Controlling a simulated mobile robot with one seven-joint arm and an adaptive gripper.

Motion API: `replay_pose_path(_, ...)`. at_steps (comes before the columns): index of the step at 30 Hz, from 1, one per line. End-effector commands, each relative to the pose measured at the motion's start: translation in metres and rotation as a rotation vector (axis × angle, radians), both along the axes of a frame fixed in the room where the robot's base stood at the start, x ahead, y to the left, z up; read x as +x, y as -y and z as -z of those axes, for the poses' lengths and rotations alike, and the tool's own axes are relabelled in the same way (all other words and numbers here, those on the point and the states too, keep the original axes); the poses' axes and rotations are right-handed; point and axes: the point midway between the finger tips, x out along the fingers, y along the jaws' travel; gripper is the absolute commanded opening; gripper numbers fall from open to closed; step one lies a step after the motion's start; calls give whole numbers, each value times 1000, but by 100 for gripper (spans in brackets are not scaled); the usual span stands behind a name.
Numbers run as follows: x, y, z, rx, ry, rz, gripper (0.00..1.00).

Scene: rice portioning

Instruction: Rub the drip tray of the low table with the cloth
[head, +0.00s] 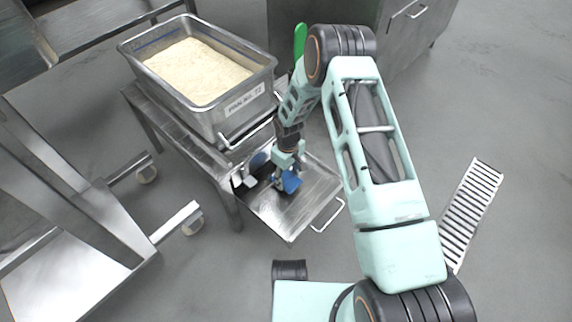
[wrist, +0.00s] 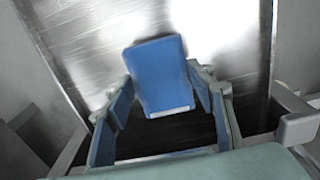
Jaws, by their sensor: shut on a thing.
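My gripper (head: 284,177) is low over the drip tray (head: 292,221), a shallow bright metal tray at the end of the low table (head: 190,147). It is shut on the blue cloth (head: 291,185), which shows as a folded blue pad. In the wrist view the cloth (wrist: 160,76) sits between the fingers, with the shiny drip tray (wrist: 85,45) beneath it. I cannot tell whether the cloth touches the tray's surface. Part of the tray is hidden by my arm and gripper.
A deep metal pan of rice (head: 239,114) stands on the low table, just behind the tray. A wheeled steel frame (head: 70,200) is at the left. A floor grate (head: 470,212) lies at the right, with open floor around it.

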Motion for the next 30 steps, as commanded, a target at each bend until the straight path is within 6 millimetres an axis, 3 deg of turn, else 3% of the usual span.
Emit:
replay_pose_path(16,2,-4,-51,0,-3,5,27)
replay_pose_path(30,2,-4,-57,0,-4,7,27)
